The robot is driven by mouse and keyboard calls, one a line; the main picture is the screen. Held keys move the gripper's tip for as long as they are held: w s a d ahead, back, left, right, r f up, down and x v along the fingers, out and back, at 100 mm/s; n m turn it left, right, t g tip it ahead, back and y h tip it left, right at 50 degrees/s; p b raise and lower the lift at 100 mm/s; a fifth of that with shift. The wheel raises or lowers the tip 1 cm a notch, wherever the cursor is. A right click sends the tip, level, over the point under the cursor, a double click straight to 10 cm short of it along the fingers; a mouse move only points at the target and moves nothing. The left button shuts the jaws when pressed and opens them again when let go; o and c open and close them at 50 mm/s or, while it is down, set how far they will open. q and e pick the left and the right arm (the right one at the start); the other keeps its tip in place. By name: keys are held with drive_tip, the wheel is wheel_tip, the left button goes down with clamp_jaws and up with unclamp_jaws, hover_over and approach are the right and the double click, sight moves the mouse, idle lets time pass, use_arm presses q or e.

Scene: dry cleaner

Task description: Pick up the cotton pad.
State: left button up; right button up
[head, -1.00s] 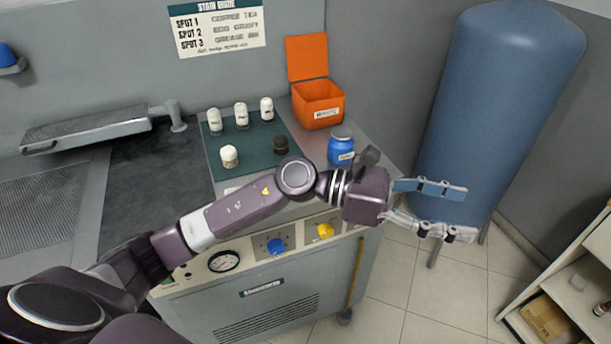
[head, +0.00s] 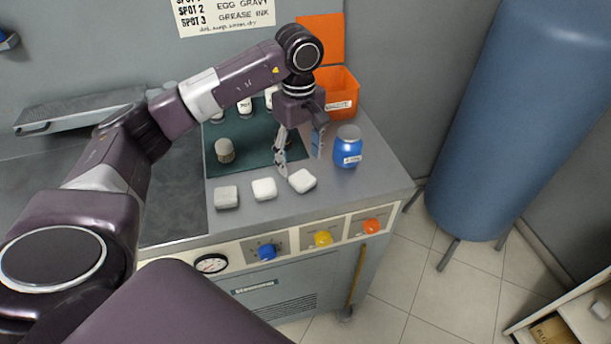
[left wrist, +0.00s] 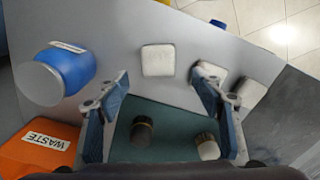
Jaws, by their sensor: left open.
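Three white cotton pads lie in a row on the grey worktop in front of the green mat: a left pad (head: 226,197), a middle pad (head: 264,188) and a right pad (head: 302,181). My left gripper (head: 299,158) points down above the mat, behind the right pad, open and empty. In the left wrist view, the nearest pad (left wrist: 158,60) lies forward of the gap between the open fingers (left wrist: 160,100). The other two pads show partly behind the right finger there. The task does not say which pad is meant. My right gripper is not in view.
A blue jar (head: 348,147) stands right of the gripper. An open orange waste bin (head: 343,93) is behind it. A white-topped bottle (head: 224,150) and a dark-topped one (left wrist: 143,128) stand on the green mat (head: 250,168). The worktop's front edge is close to the pads.

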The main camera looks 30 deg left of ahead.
sight(302, 178)
use_arm(q)
drive_tip(key=f, duration=0.1)
drive_tip(key=f+p, duration=0.1)
drive_tip(key=f, duration=0.1)
drive_tip(key=shift+s+d+p, duration=0.1)
drive_tip(key=shift+d+p, duration=0.15)
drive_tip(key=shift+p, duration=0.05)
wheel_tip(302, 178, down, 3)
drive_tip(key=shift+r+p, duration=0.1)
drive_tip(key=shift+p, duration=0.3)
drive_tip(key=c, duration=0.8)
drive_tip(key=shift+c, duration=1)
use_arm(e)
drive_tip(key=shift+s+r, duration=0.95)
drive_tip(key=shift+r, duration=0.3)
